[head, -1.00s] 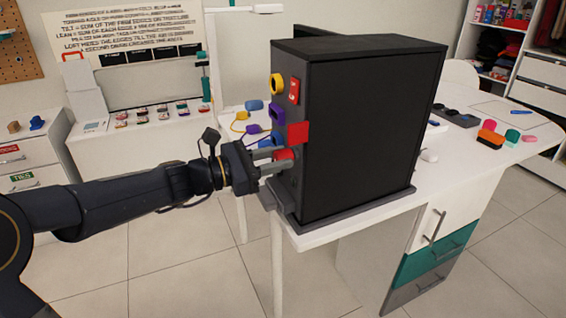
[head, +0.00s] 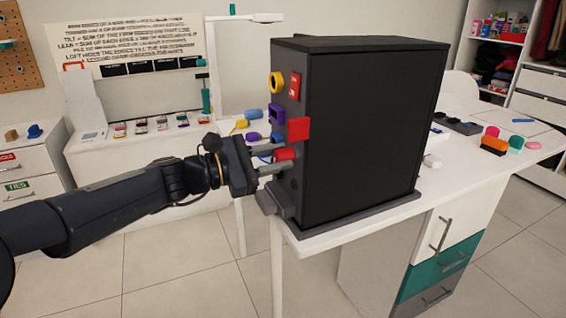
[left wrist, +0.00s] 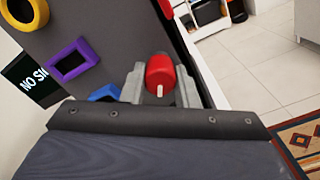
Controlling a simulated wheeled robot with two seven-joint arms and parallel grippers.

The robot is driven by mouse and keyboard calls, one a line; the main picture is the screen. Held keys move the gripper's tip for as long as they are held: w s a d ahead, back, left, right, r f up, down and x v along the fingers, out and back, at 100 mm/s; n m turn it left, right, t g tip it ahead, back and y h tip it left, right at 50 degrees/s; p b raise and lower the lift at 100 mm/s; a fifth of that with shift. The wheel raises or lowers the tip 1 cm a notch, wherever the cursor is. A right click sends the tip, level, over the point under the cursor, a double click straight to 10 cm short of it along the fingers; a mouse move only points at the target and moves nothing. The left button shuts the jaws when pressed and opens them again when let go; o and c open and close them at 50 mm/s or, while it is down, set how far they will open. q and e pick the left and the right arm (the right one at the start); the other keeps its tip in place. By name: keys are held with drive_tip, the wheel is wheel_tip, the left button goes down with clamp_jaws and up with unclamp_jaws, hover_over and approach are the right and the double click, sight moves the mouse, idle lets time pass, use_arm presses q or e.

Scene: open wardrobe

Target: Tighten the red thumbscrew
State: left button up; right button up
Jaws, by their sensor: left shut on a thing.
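The red thumbscrew (head: 285,154) is on the narrow front panel of the black cabinet (head: 372,135), low down below a red square part. In the left wrist view the thumbscrew (left wrist: 160,70) is a red cylinder with a white mark on its near face. My left gripper (head: 276,159) comes in from the left and its two grey fingers are shut around the thumbscrew, one on each side; these fingers (left wrist: 160,88) also show in the left wrist view. The thread behind the head is hidden. My right gripper is in no view.
The panel also carries a yellow ring (head: 276,83), a purple frame (head: 276,114), a red switch (head: 295,86) and a red square (head: 299,129), close above my fingers. The cabinet stands on a white table (head: 340,228). Floor at the left is clear.

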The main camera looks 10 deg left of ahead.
use_arm(q)
drive_tip(key=shift+f+m+b, duration=0.1)
drive_tip(key=shift+m+b, duration=2.6)
drive_tip(key=shift+b, duration=0.4)
drive_tip(key=shift+m+b, duration=1.9)
drive_tip(key=shift+b, duration=0.2)
drive_tip(key=shift+m+b, duration=0.55)
drive_tip(key=shift+m, duration=0.15)
drive_tip(key=o, duration=1.1)
drive_tip(key=shift+c, duration=0.3)
